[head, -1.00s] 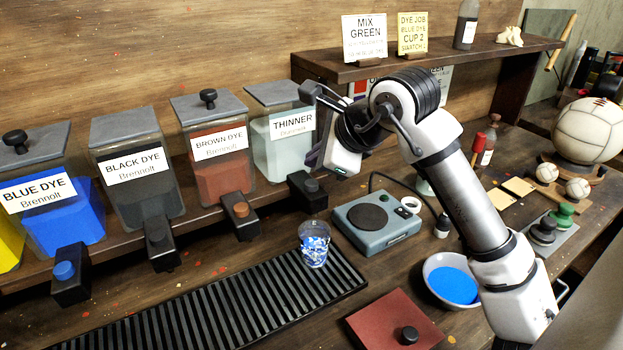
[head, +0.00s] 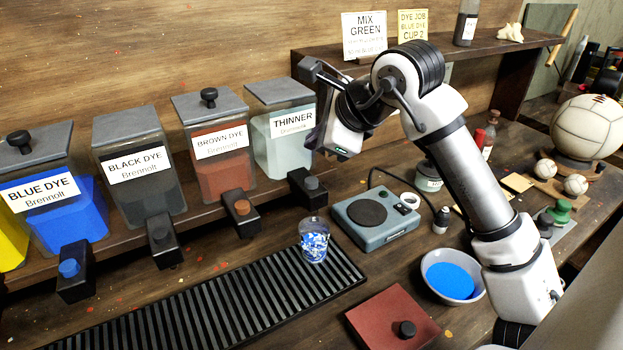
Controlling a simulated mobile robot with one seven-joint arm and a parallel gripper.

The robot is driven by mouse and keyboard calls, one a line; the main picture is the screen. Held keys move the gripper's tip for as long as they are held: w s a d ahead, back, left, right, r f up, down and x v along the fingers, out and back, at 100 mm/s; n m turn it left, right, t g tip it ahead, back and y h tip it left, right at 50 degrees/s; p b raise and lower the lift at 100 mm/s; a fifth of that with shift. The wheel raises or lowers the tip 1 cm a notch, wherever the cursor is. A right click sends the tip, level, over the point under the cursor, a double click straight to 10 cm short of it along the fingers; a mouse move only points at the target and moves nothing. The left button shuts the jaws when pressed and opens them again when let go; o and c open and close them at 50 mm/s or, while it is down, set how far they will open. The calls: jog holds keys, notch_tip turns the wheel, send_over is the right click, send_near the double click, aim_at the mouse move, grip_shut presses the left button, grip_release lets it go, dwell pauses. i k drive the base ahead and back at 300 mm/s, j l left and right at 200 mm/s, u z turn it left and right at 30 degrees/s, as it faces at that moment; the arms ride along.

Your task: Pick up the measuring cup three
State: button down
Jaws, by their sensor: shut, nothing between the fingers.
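A small clear cup (head: 314,241) with blue and white mottling stands upright at the right end of the black slatted drip tray. It is the only measuring-cup-like thing I see clearly; no number on it is readable. My gripper (head: 318,139) is above and behind the cup, in front of the thinner container, well apart from the cup. Its fingers are shut and empty, seen partly side-on. My arm hides part of the bench behind it.
The black drip tray (head: 215,315) runs along the front. A grey scale (head: 376,221) stands right of the cup. The thinner tap (head: 308,187) juts out behind it. A bowl of blue dye (head: 452,279) and a red-brown lidded slab (head: 392,318) are at front right.

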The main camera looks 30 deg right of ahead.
aim_at(314, 232)
jog(key=k+l, duration=0.1)
jog(key=k, duration=0.4)
jog(key=k+l, duration=0.1)
jog(key=k, duration=0.4)
